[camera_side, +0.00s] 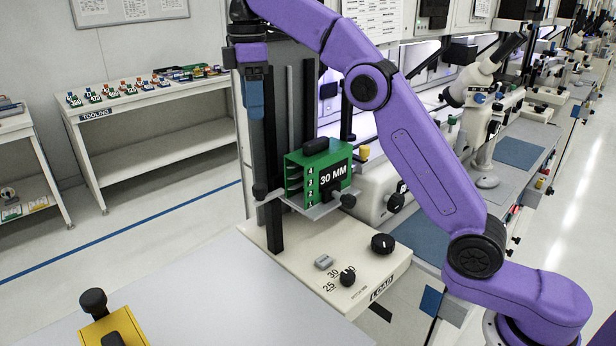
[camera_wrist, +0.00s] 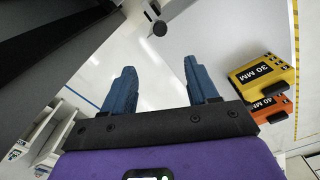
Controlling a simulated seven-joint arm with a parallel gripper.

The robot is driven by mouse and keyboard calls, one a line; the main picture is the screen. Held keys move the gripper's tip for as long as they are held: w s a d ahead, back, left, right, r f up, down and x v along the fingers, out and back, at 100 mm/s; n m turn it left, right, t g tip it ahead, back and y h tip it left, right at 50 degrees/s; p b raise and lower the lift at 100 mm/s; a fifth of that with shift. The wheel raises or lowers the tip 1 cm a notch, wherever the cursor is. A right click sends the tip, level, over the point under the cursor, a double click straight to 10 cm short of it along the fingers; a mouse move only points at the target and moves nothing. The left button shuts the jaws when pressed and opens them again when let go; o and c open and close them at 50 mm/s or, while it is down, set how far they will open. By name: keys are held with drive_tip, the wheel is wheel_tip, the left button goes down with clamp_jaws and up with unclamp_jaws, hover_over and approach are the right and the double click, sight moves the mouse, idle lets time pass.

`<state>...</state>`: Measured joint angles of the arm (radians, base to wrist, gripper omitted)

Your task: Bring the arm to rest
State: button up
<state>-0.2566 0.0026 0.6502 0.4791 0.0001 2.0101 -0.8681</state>
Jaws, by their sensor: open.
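My gripper (camera_side: 254,112) hangs with its blue fingers pointing down, up beside the dark upright posts of the loader, to the left of and above the green 30 MM magazine (camera_side: 334,176). In the wrist view my gripper (camera_wrist: 162,85) shows two blue fingers well apart with nothing between them. The green magazine sits upright on the grey carrier plate (camera_side: 318,209) of the loader, apart from the fingers. My purple arm arches over the bench from the lower right.
The loader base (camera_side: 290,262) has knobs marked 25 and 30. A yellow block with a black knob (camera_side: 118,328) stands at lower left. The wrist view shows yellow (camera_wrist: 262,72) and orange (camera_wrist: 270,108) magazines at right. A tooling shelf (camera_side: 150,100) and microscopes (camera_side: 487,110) stand behind.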

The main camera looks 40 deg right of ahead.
drive_tip(key=shift+a, duration=0.1)
drive_tip(key=s+a+f, duration=0.2)
drive_tip(key=s+f, duration=0.2)
drive_tip(key=s, duration=0.4)
drive_tip(key=s+a+f, duration=0.1)
drive_tip(key=s+f, duration=0.2)
drive_tip(key=s, duration=0.4)
drive_tip(key=s+d+f, duration=0.4)
drive_tip(key=s, duration=0.3)
drive_tip(key=s+d+f, duration=0.4)
drive_tip(key=s+f, duration=0.1)
drive_tip(key=s, duration=0.3)
drive_tip(key=s+d+f, duration=0.4)
drive_tip(key=s, duration=0.4)
drive_tip(key=shift+f, duration=0.3)
